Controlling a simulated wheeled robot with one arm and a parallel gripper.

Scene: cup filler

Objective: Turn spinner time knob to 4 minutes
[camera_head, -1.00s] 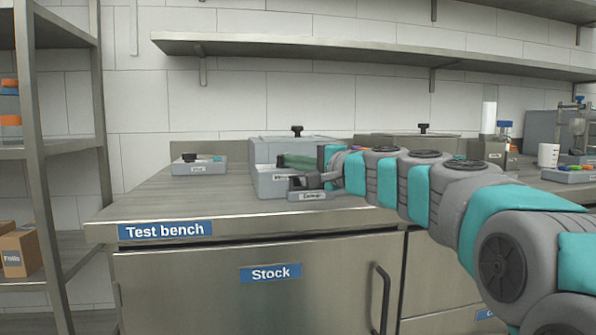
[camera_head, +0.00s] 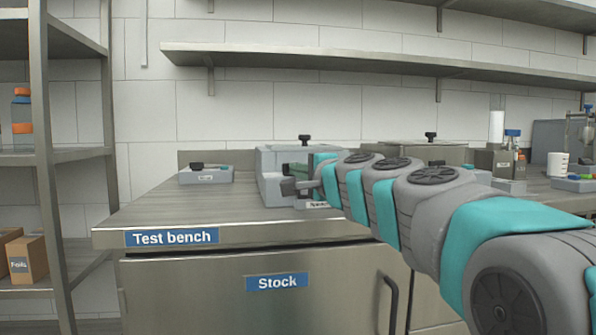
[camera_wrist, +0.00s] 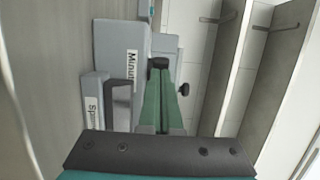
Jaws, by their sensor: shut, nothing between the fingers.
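The spinner is a grey box (camera_head: 268,190) on the test bench, with a black knob (camera_head: 305,138) on its lid. In the wrist view its face bears a cut-off label, "Minu…" (camera_wrist: 132,64), and a block beside it has a label starting "Sp" (camera_wrist: 94,108). A dark round piece (camera_wrist: 158,62), perhaps the time knob, shows at the ends of my green fingers. I cannot tell whether they touch it, and no dial setting is readable. My gripper (camera_wrist: 158,74) is shut and empty. In the head view my gripper (camera_head: 291,168) is in front of the spinner, partly hiding it.
A small grey unit with a dark handle (camera_head: 206,175) stands on the bench left of the spinner. A long wall shelf (camera_head: 350,60) runs above. Another lidded box (camera_head: 405,153) stands to the right behind my arm. The bench's front left is clear.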

